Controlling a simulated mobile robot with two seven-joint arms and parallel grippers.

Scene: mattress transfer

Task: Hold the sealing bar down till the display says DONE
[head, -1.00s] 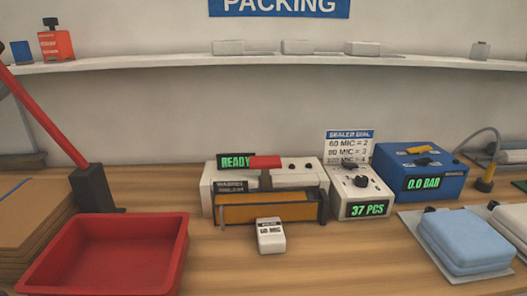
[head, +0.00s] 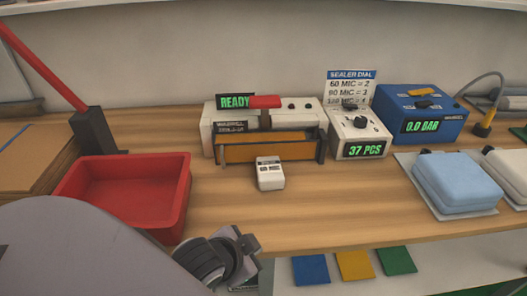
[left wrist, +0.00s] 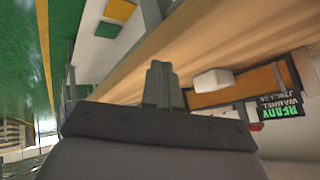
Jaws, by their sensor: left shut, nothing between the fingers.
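The sealer (head: 211,126) stands at the back of the bench, white with an orange front strip. Its sealing bar has a red handle (head: 264,101), raised above the body. The sealer's display (head: 235,102) reads READY in green. My left gripper (head: 250,243) is at the bench's front edge, below and in front of the sealer, well apart from the bar. In the left wrist view the left gripper (left wrist: 160,72) is shut and empty, with the sealer's orange strip (left wrist: 240,87) and the READY display (left wrist: 283,111) off to the right. My right gripper is in neither view.
A small white block (head: 270,175) marked MIC stands before the sealer. A red tray (head: 168,220) is left. A dial box (head: 362,137) reads 37 PCS, and a blue pump (head: 428,105) reads 0.0 BAR. A light-blue folded pad (head: 458,182) lies right. Bench before the block is clear.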

